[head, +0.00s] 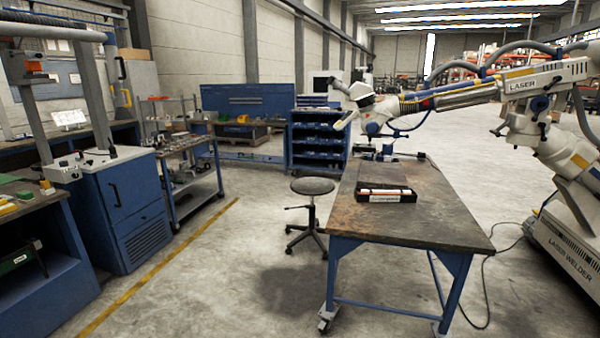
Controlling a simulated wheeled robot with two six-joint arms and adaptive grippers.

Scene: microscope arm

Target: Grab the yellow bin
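A small yellow object that looks like a bin (243,119) sits far off, on a workbench in front of a blue back panel. It is too small to make out its shape well. Another yellow item (7,208) lies at the left edge on a near bench and is partly cut off by the picture's edge; I cannot tell if it is a bin. Neither of my grippers shows in the head view.
A dark-topped table (430,215) with blue legs stands right of centre, with a laser welder arm (470,95) over it. A black stool (312,187) stands beside it. A blue cabinet (125,215) and cart (190,165) line the left. Floor (210,260) between is open.

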